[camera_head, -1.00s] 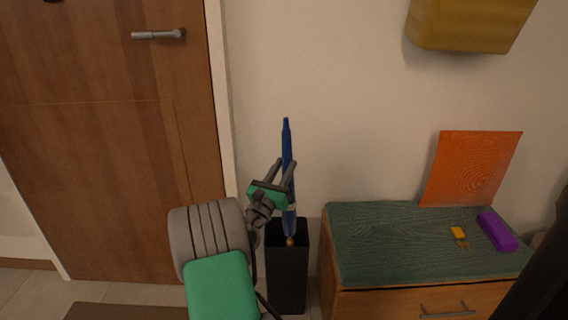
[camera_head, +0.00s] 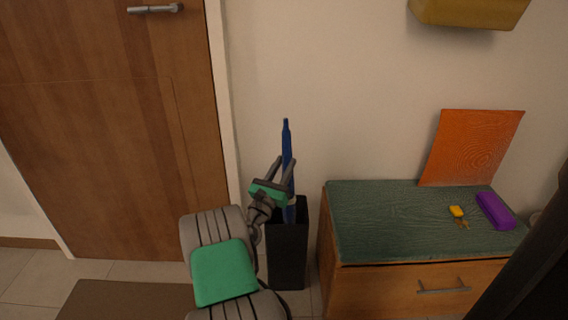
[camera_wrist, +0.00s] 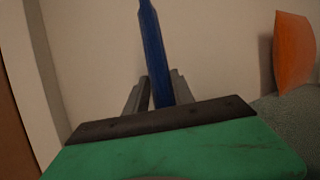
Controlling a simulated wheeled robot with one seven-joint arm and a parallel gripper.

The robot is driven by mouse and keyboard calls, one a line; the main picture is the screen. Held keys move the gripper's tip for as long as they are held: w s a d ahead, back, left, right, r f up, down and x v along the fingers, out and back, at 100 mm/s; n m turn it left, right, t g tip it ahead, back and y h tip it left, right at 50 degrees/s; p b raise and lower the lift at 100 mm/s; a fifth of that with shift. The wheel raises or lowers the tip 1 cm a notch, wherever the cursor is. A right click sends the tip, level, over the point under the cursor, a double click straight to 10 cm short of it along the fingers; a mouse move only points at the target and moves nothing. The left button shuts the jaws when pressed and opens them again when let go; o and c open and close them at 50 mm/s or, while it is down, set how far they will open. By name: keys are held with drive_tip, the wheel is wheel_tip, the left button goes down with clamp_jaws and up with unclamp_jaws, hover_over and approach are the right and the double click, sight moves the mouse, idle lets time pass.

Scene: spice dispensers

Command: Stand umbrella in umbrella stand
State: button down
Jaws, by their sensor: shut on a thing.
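The blue umbrella (camera_head: 287,145) is upright, with its lower part at the mouth of the umbrella stand. It also shows between my fingers in the wrist view (camera_wrist: 153,50). The umbrella stand (camera_head: 288,258) is a tall, black, square-sided bin on the floor against the wall. My gripper (camera_head: 281,172) is shut on the umbrella, just above the stand's opening. The umbrella's bottom end is hidden, within or behind the stand's rim; I cannot tell how deep it reaches.
A wooden cabinet (camera_head: 420,285) with a green top stands right of the stand. It bears a purple case (camera_head: 495,211), yellow-tagged keys (camera_head: 457,212) and an orange panel (camera_head: 471,148). A wooden door (camera_head: 110,130) is at left, with a brown mat (camera_head: 125,301) before it.

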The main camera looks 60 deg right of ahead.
sight(285, 153)
drive_tip(key=c, duration=1)
unclamp_jaws()
wheel_tip(285, 153, up, 4)
drive_tip(key=p, duration=0.3)
drive_tip(key=shift+f, duration=0.1)
drive_tip(key=s+a+r, duration=0.3)
drive_tip(key=a+r, duration=0.1)
drive_tip(key=a, duration=0.2)
drive_tip(key=s+a+r+b, duration=0.1)
drive_tip(key=s+a+r, duration=0.2)
drive_tip(key=a+r, duration=0.2)
drive_tip(key=shift+s+a, duration=0.3)
drive_tip(key=shift+a, duration=0.4)
drive_tip(key=shift+r, duration=0.15)
